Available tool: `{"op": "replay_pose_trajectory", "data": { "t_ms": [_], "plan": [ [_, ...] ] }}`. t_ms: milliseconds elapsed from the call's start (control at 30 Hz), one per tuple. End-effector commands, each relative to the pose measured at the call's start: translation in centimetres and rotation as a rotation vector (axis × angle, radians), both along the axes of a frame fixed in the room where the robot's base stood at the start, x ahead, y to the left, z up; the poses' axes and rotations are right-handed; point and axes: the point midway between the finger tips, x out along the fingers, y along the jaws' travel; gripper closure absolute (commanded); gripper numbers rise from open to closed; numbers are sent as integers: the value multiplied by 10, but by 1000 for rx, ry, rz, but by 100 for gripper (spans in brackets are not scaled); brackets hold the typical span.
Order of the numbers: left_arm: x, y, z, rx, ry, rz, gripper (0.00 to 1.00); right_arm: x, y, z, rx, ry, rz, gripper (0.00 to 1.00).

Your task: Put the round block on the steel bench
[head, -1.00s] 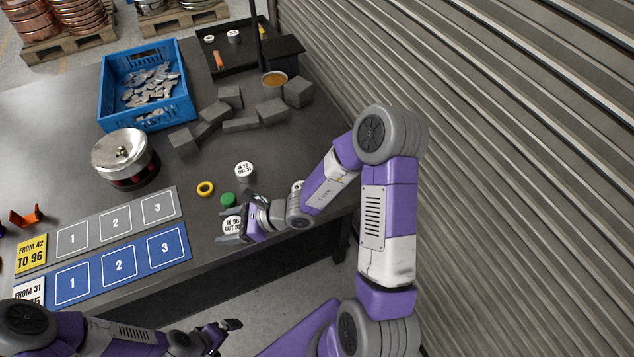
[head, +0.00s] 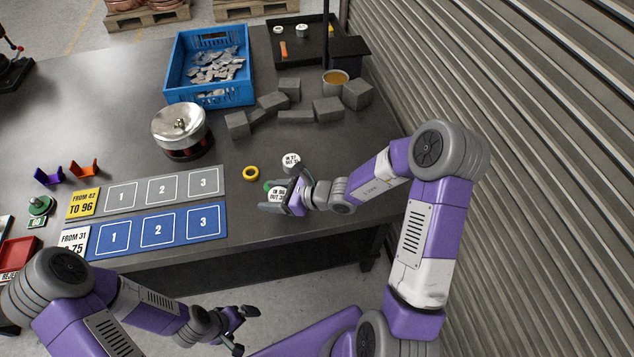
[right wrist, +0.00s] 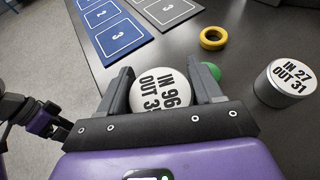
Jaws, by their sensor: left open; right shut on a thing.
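A second round block (head: 291,160), marked "IN 27 OUT 31", stands on the bench just behind. My left gripper (head: 243,331) is open and empty, in front of the bench.
A yellow ring (head: 251,173) and a green piece (right wrist: 211,72) lie close by the held block. Blue (head: 190,250) and grey numbered mats lie to the left. A lidded pot (head: 181,130), grey blocks (head: 327,109) and a blue crate (head: 180,92) stand farther back.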

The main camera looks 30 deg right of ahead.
Motion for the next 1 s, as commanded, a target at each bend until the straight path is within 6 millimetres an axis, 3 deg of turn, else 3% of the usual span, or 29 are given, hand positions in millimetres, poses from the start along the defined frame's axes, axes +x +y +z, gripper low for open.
{"op": "replay_pose_trajectory", "data": {
  "t_ms": [267,500,600,767,1000],
  "plan": [
    [0,0,-13,0,0,0,0,49,-69,8,-5,-3,-148,73],
    [0,0,-27,0,0,0,0,96,-170,34,-7,-8,-346,73],
    [0,0,-30,0,0,0,0,104,-199,46,-4,-11,-404,73],
    [0,0,-35,0,0,0,0,109,-220,47,0,-10,-445,73],
    [0,0,-51,0,0,0,0,109,-221,9,2,-8,-450,73]
  ]
}}
